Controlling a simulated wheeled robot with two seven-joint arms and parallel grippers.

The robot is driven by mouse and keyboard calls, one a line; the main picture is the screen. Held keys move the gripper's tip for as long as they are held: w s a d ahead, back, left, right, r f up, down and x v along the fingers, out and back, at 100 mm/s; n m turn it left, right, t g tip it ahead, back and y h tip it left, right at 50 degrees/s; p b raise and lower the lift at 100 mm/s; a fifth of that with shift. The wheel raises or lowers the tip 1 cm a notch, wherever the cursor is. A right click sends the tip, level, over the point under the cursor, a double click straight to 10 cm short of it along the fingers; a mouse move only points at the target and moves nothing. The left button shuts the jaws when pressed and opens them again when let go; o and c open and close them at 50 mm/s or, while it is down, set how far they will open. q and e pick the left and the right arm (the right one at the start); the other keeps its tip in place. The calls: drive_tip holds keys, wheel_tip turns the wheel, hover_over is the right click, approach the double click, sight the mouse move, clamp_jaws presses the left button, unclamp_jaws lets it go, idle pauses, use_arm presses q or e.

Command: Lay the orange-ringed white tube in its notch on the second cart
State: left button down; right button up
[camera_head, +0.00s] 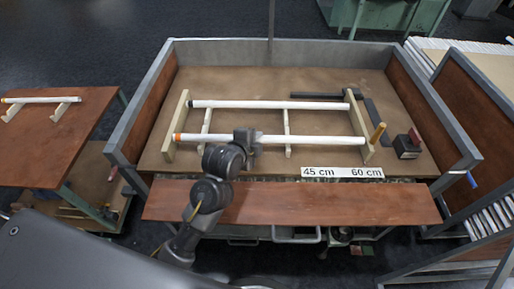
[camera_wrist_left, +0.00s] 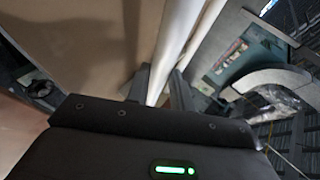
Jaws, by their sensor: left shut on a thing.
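The orange-ringed white tube (camera_head: 310,139) lies level across the front of the wooden rack in the large middle cart, its orange ring at the left end. My left gripper (camera_head: 246,137) is shut on it left of its middle. In the left wrist view, the white tube (camera_wrist_left: 175,45) runs between the fingers of my left gripper (camera_wrist_left: 160,88). I cannot tell whether the tube rests on the rack or is slightly above it. Another cart (camera_head: 60,130) at the left bears notched wooden supports (camera_head: 62,110) with a white tube (camera_head: 42,99) on them. My right gripper is not in view.
A second white tube (camera_head: 270,104) with a dark end lies farther back on the rack. A "45 cm 60 cm" label (camera_head: 342,172) is at the front. Raised metal-framed walls (camera_head: 148,112) border the middle cart.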

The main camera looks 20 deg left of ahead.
use_arm(q)
drive_tip(key=shift+f, duration=0.1)
idle(0.3)
drive_tip(key=shift+f, duration=0.55)
drive_tip(key=c, duration=1.2)
unclamp_jaws()
drive_tip(key=shift+c, duration=0.2)
